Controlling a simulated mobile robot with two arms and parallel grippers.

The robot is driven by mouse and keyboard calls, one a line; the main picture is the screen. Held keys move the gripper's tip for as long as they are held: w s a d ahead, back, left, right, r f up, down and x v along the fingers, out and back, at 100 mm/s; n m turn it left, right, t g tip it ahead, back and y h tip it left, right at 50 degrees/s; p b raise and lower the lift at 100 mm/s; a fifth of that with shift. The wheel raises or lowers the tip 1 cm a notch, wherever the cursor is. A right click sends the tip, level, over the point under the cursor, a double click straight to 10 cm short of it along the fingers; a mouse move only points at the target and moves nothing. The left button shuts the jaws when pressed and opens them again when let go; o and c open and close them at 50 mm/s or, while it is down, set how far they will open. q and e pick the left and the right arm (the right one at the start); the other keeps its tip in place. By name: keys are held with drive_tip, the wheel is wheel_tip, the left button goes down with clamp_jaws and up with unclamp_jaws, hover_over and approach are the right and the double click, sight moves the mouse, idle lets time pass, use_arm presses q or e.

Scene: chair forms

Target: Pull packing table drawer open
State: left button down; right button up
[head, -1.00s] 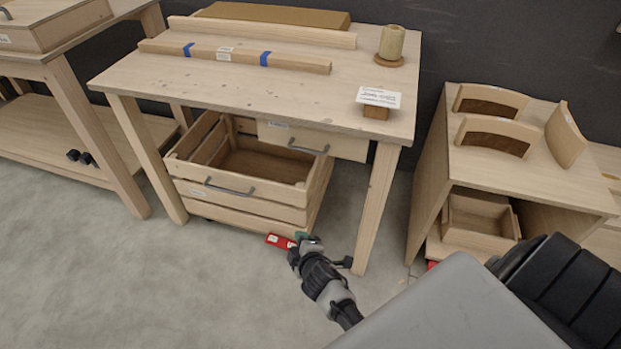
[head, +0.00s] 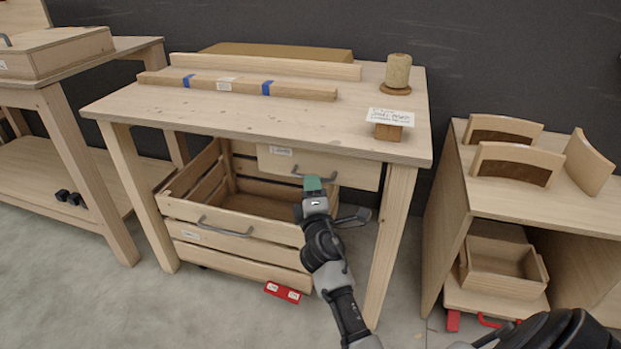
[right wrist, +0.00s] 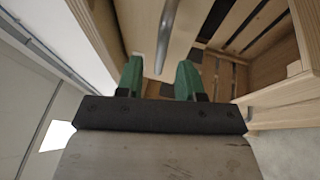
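The packing table (head: 240,110) stands in the middle of the head view. Its drawer (head: 355,174), a pale wooden front with a small label, sits under the right part of the top and looks closed. Its grey bar handle (head: 298,171) is partly hidden behind my right gripper (head: 313,184). In the right wrist view the green fingertips of my right gripper (right wrist: 160,78) are apart. The handle (right wrist: 168,35) lies ahead of and between them; I cannot tell whether they touch it. My left gripper is not in view.
A slatted crate (head: 240,248) with its own handle stands below the drawer. A red tag (head: 282,292) is near its lower edge. The table's front right leg (head: 388,250) is close to my right arm. A shelf unit (head: 445,215) stands at right.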

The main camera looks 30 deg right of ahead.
drive_tip(key=shift+x, duration=2.05)
clamp_jaws()
